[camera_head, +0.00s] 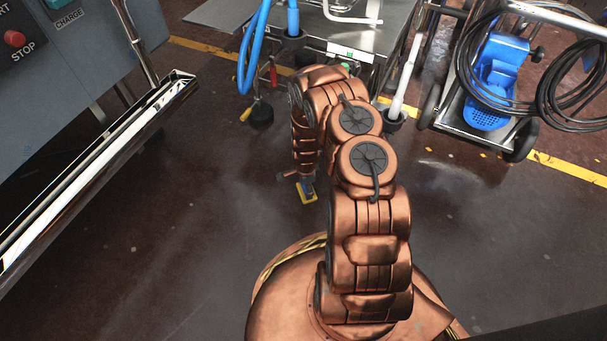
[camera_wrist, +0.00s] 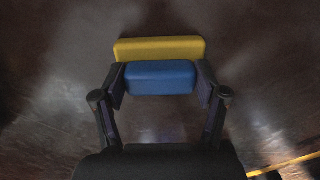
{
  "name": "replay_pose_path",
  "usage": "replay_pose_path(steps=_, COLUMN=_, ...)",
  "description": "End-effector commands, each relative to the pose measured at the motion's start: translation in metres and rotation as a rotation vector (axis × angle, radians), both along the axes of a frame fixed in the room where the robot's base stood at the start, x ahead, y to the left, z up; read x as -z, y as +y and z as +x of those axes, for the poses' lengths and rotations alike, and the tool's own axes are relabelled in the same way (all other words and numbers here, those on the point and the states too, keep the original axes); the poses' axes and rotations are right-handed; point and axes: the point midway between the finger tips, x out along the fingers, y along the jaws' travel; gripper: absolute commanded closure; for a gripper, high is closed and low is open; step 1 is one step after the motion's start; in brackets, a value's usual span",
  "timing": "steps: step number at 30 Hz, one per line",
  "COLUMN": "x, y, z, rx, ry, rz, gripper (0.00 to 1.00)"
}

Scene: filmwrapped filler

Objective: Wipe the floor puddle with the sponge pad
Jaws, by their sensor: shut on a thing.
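The sponge pad (camera_wrist: 160,48) has a yellow base and a blue block (camera_wrist: 160,78) as its grip. My gripper (camera_wrist: 161,84) is shut on the blue block, with one finger on each side. In the head view the pad's yellow base (camera_head: 305,195) shows low near the floor, below my gripper (camera_head: 307,178). I cannot tell whether it touches the floor. The puddle has no clear outline. The dark floor has pale shiny patches around the pad in the wrist view, and a pale sheen (camera_head: 450,172) lies to the right in the head view.
A steel table (camera_head: 360,40) with blue hoses (camera_head: 250,50) stands just behind the pad. A wheeled cart (camera_head: 490,85) with a blue unit and black hose is at the upper right. A grey cabinet (camera_head: 60,90) with a steel rail is at the left. Open floor lies front left and right.

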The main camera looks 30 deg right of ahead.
Motion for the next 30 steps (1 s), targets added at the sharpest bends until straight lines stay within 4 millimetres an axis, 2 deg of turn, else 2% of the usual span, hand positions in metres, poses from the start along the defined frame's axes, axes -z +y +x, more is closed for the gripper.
replay_pose_path(steps=2, x=-0.022, y=0.0, z=0.001, rx=0.0, ry=-0.002, rz=-0.001, gripper=0.61)
replay_pose_path(steps=19, x=-0.07, y=0.0, z=0.001, rx=0.0, ry=-0.002, rz=0.0, gripper=0.61)
replay_pose_path(steps=24, x=-0.079, y=0.0, z=0.001, rx=0.0, ry=-0.002, rz=0.0, gripper=0.61)
replay_pose_path(steps=30, x=-0.079, y=0.0, z=0.0, rx=0.0, ry=-0.001, rz=0.001, gripper=0.61)
